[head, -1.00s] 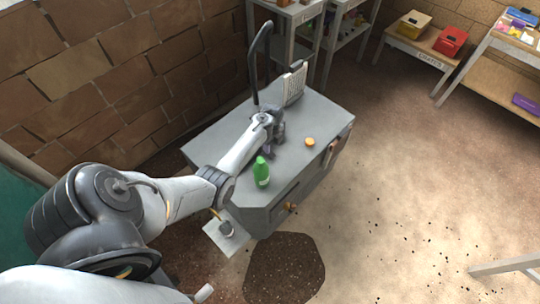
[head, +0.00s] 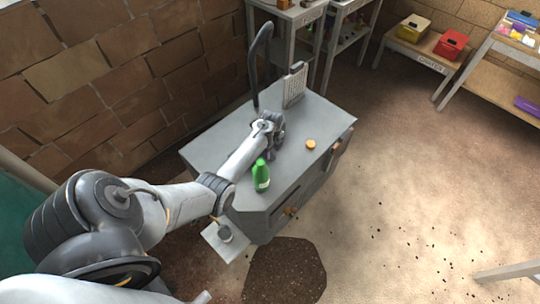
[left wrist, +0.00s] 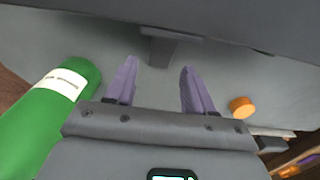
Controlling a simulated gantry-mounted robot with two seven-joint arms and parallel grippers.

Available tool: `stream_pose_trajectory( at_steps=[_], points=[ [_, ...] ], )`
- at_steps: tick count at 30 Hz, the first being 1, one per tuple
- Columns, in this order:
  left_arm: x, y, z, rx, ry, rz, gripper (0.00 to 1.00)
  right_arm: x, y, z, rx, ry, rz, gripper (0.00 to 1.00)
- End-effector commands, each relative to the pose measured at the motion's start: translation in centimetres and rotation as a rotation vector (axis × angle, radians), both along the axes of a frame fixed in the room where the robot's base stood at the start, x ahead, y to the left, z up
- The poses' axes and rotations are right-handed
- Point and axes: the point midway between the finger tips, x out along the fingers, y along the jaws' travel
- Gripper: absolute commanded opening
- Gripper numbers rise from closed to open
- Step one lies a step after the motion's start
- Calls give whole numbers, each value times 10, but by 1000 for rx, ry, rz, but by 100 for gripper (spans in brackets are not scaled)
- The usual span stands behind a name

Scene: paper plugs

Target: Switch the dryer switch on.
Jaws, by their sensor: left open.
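No part is clearly recognisable as the dryer switch. A grey cabinet-like bench (head: 215,145) stands in the middle of the head view. A pale perforated panel (head: 295,84) stands upright at its back, beside a dark curved arm (head: 256,70). My left gripper (head: 273,143) is over the bench top, in front of the panel. In the left wrist view its two purple fingers (left wrist: 158,70) are apart with nothing gripped between them. A dark bar with a short bracket (left wrist: 170,47) lies just beyond the fingertips; I cannot tell whether they touch. My right gripper is not in view.
A green bottle (head: 261,176) stands close beside my left gripper; it also shows in the left wrist view (left wrist: 45,120). An orange disc (head: 310,144) lies right of the gripper. Shelves (head: 290,17) stand behind.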

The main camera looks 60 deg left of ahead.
Motion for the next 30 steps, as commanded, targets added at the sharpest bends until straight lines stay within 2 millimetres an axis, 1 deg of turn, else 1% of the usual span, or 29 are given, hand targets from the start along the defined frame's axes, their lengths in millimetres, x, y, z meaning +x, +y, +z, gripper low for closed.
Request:
stream_pose_trajectory(
  at_steps=[22, 30],
  points=[
    [0, 0, -31, 1, -1, -1, 53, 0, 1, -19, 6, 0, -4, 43],
    [0, 0, -35, 0, 0, 0, 53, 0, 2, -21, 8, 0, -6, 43]
  ],
)
